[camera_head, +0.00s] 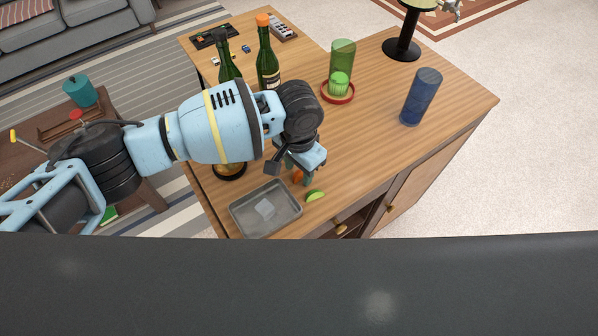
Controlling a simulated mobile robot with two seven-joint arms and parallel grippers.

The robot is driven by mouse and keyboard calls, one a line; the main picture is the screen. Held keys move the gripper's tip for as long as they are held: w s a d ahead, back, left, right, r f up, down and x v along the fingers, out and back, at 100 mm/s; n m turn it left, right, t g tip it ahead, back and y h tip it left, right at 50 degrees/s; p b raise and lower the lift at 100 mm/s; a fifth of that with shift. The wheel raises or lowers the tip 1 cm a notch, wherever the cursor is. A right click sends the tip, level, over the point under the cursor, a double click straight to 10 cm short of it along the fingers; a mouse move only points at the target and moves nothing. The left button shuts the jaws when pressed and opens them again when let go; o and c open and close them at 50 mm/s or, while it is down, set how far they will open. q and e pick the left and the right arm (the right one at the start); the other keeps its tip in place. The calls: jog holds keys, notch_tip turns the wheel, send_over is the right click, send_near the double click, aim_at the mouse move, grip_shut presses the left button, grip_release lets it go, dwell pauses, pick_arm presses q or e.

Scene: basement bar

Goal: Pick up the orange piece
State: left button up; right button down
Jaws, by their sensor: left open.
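The orange piece (298,176) lies on the wooden cabinet top (370,140), mostly hidden behind my left gripper. My left gripper (292,172) points down right over it, open, with its fingers around or just beside the piece. I cannot tell whether they touch it. My left arm comes in from the left and covers part of the counter. My right gripper does not show.
A green lime wedge (315,195) lies close to the right of the gripper. A grey tray (240,226) with a clear piece in it is in front. Green bottles (267,60), a green glass (342,58) and a blue glass (420,97) stand behind.

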pick_arm(q)
grip_shut()
jog(key=shift+r, duration=0.1)
dwell(0.4)
